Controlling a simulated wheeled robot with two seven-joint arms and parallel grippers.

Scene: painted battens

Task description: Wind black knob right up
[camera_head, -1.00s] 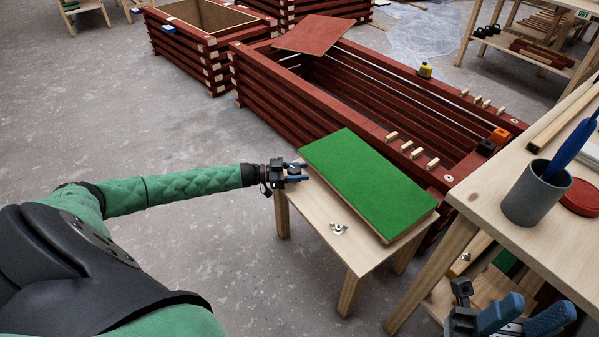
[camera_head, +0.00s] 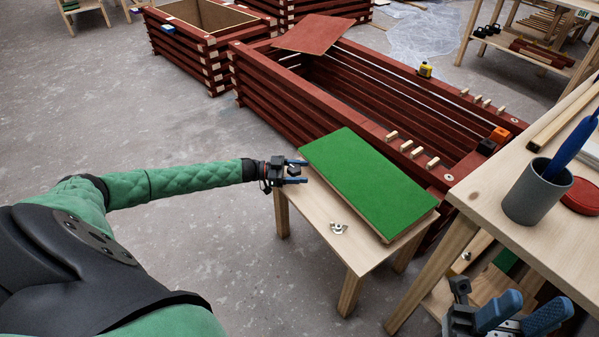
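I cannot make out a black knob for certain. A small pale metal piece with dark spots (camera_head: 339,228) lies on the low wooden table (camera_head: 318,214), in front of the green board (camera_head: 368,182); it is too small to tell its parts. My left gripper (camera_head: 299,172) is at the table's left edge beside the green board, its two blue fingers apart with nothing visible between them. My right gripper (camera_head: 522,316) is at the bottom right, below the workbench, its blue fingers apart; its lower part is cut off by the frame.
The workbench (camera_head: 479,194) at right bears a grey cup (camera_head: 535,192) and a red round lid (camera_head: 582,196). A dark red slatted frame (camera_head: 300,110) stands behind the table, with a black block (camera_head: 486,147) and an orange block (camera_head: 500,134). Floor at left is clear.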

